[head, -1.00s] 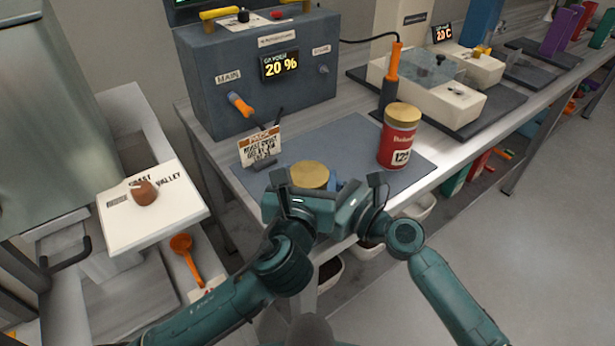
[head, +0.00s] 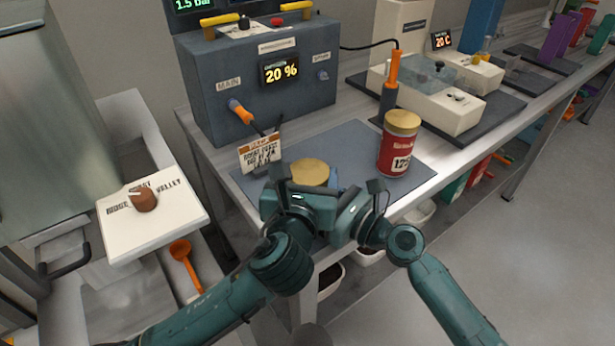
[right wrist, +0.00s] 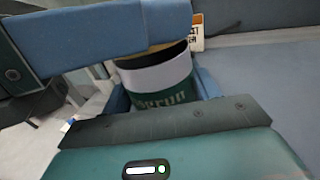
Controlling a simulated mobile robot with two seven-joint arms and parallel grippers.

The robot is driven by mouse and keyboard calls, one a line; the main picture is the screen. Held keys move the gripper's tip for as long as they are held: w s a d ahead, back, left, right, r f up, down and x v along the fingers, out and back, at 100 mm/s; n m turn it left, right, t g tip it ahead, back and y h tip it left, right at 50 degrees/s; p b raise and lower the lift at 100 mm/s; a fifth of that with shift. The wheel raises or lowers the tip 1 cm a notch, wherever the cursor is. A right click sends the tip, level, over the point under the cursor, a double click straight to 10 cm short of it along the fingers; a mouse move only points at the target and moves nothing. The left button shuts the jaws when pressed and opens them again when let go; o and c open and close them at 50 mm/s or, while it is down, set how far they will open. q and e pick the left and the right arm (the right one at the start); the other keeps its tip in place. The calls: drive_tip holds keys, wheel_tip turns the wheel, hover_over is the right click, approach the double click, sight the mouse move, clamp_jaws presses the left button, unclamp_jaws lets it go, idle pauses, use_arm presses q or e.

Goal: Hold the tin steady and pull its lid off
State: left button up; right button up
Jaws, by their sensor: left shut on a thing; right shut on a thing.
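The tin (right wrist: 158,80) is dark green with a pale band; its body shows upright in the right wrist view. Its gold lid (head: 310,171) shows in the head view behind my grippers. My left gripper (head: 300,190) is shut on the tin, with blue fingers at both sides of its body in the right wrist view. My right gripper (head: 336,190) is shut on the lid; one blue finger crosses the top of the right wrist view. A dark band shows between the lid's edge and the tin's body. Most of the tin is hidden in the head view.
A red tin (head: 399,148) with a gold lid stands right of my grippers on the blue-grey mat (head: 345,140). A label card (head: 260,152) stands behind left. A grey control box (head: 262,75) is at the back.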

sight(307, 177)
use_arm(q)
drive_tip(key=shift+r, duration=2.05)
use_arm(e)
drive_tip(key=shift+f, duration=0.1)
drive_tip(key=o, duration=1.5)
drive_tip(key=shift+c, duration=0.2)
use_arm(q)
drive_tip(key=shift+f, duration=0.1)
use_arm(e)
drive_tip(key=shift+d, duration=0.15)
use_arm(q)
drive_tip(key=shift+f+b, duration=0.55)
drive_tip(key=shift+b, duration=0.05)
use_arm(e)
drive_tip(key=v, duration=1.2)
use_arm(q)
drive_tip(key=shift+d, duration=0.1)
